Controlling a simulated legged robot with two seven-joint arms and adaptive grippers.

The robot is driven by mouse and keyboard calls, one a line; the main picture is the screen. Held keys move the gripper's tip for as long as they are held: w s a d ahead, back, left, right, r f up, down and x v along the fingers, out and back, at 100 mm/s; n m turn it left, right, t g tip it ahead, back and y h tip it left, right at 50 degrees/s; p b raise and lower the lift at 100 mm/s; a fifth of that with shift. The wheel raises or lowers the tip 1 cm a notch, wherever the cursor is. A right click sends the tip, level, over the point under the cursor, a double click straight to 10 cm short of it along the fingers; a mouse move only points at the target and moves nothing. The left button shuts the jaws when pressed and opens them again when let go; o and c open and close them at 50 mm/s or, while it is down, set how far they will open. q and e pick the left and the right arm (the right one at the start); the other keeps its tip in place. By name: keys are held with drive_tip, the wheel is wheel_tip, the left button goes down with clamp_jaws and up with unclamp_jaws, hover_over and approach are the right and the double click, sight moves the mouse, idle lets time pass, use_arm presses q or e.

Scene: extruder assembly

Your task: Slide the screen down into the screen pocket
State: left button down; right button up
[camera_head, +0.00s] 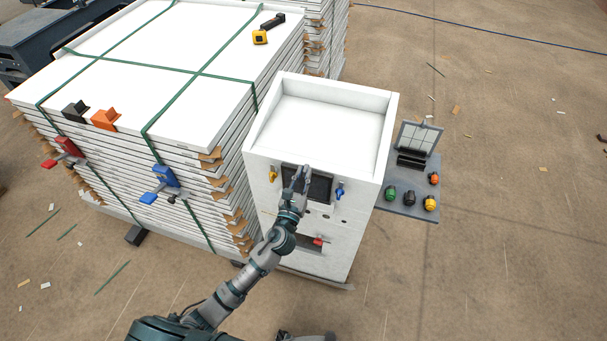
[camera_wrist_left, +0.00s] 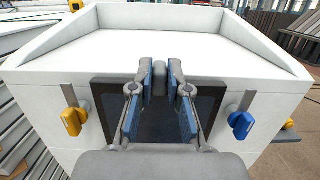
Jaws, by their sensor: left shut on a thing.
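The dark screen (camera_head: 321,187) stands against the upper front face of the white machine (camera_head: 322,125). My left gripper (camera_head: 303,171) is at the screen's upper left part in the head view and is shut on it. In the left wrist view the screen (camera_wrist_left: 208,104) shows behind and beside the blue-padded fingers of the gripper (camera_wrist_left: 160,82), which cover its middle. The screen pocket cannot be made out behind the screen and fingers, so I cannot tell how deep the screen sits. My right gripper is not in view.
A yellow knob (camera_head: 272,175) and a blue knob (camera_head: 340,190) flank the screen. A red knob (camera_head: 319,241) sits lower. A strapped stack of white panels (camera_head: 190,55) stands close on the left. A side shelf (camera_head: 412,209) holds several coloured parts. The floor at right is mostly clear.

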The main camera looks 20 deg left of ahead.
use_arm(q)
drive_tip(key=shift+f+b, duration=0.9)
drive_tip(key=shift+f, duration=0.3)
drive_tip(key=c, duration=1.1)
unclamp_jaws()
drive_tip(key=shift+o, duration=0.2)
drive_tip(key=shift+s+f, duration=0.1)
drive_tip(key=s+f, duration=0.2)
drive_tip(key=s, duration=0.9)
drive_tip(key=shift+s+a, duration=0.2)
drive_tip(key=shift+s, duration=0.15)
drive_tip(key=shift+f, duration=0.1)
